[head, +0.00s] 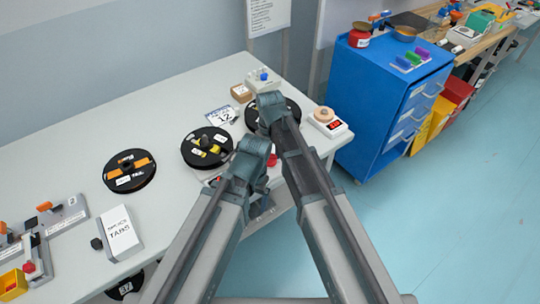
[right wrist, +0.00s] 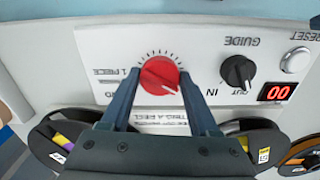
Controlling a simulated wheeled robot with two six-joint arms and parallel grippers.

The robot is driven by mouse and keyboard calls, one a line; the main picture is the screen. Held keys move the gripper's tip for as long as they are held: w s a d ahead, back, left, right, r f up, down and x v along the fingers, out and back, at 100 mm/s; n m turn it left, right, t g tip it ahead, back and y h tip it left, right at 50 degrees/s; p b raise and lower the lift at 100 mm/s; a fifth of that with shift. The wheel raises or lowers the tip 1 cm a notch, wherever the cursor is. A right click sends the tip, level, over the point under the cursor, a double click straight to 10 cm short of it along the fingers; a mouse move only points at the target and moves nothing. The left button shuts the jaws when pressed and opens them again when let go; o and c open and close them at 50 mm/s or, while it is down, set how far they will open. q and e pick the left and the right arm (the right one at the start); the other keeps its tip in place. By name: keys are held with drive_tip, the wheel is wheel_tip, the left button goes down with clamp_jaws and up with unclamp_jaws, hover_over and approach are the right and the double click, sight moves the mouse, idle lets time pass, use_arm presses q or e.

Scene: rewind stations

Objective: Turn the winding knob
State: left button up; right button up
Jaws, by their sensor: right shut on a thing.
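The winding knob (right wrist: 158,75) is red and round, with a dial of tick marks around its upper side, on a white panel (right wrist: 105,48) in the right wrist view. My right gripper (right wrist: 160,76) is shut on the knob, with one finger at each side of it. In the head view my two arms cover the panel, and only a bit of red (head: 272,160) shows between them.
Black reels (head: 130,170) lie on the white table (head: 70,150). A blue cabinet (head: 375,85) stands at the right. Open floor lies beyond.

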drive_tip(key=o, duration=1.4)
drive_tip(key=shift+c, duration=0.2)
drive_tip(key=shift+r, duration=0.15)
wheel_tip(320, 180, up, 14)
drive_tip(key=p, duration=1.4)
drive_tip(key=shift+f, duration=0.25)
drive_tip(key=shift+f, duration=0.1)
wheel_tip(320, 180, down, 14)
drive_tip(key=b, duration=1.3)
drive_tip(key=shift+r+b, duration=0.25)
drive_tip(key=shift+b, duration=0.15)
drive_tip(key=shift+r, duration=0.1)
